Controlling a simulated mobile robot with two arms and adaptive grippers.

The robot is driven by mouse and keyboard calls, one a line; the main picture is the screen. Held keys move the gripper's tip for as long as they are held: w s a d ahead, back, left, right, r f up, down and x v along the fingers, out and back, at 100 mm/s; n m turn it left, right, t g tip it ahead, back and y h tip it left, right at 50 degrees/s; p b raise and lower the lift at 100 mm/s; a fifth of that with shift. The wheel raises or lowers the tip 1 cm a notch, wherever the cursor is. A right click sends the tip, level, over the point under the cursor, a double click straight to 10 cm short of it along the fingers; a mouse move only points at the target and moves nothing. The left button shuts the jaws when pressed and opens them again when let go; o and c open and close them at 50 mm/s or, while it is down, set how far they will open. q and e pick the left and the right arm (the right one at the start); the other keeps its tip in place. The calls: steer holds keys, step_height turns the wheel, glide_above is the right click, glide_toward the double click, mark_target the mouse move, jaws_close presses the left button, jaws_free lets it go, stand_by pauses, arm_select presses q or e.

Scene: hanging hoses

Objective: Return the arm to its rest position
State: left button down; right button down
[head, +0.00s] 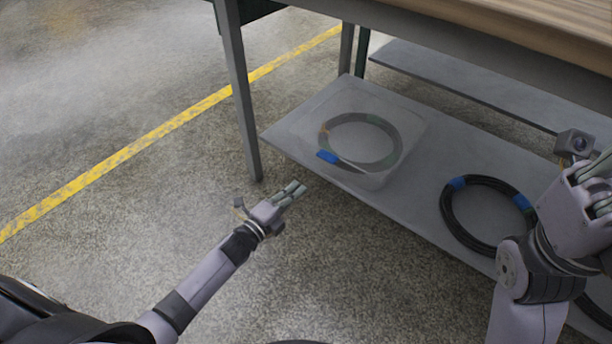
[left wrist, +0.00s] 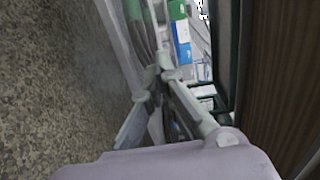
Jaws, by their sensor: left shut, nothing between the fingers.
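My left gripper (head: 292,192) is in front of the low shelf's near edge, above the floor in the head view. It is shut and empty; its fingertips also meet in the left wrist view (left wrist: 163,68). My right gripper (head: 598,180) is at the right edge, partly cut off, and I cannot tell whether it is open or shut. A coiled dark hose (head: 387,124) with a blue band lies in a clear tray (head: 412,128) on the shelf. A second black coil (head: 448,215) with blue bands lies on the bare shelf near my right arm.
The grey low shelf (head: 300,128) sits under a wood-topped table (head: 560,25). A table leg (head: 242,100) stands just behind my left gripper. The concrete floor to the left is clear, crossed by a yellow line (head: 160,132).

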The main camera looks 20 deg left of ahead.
arm_select(q)
steer(key=shift+s+a, duration=0.2)
steer(key=shift+s, duration=0.3)
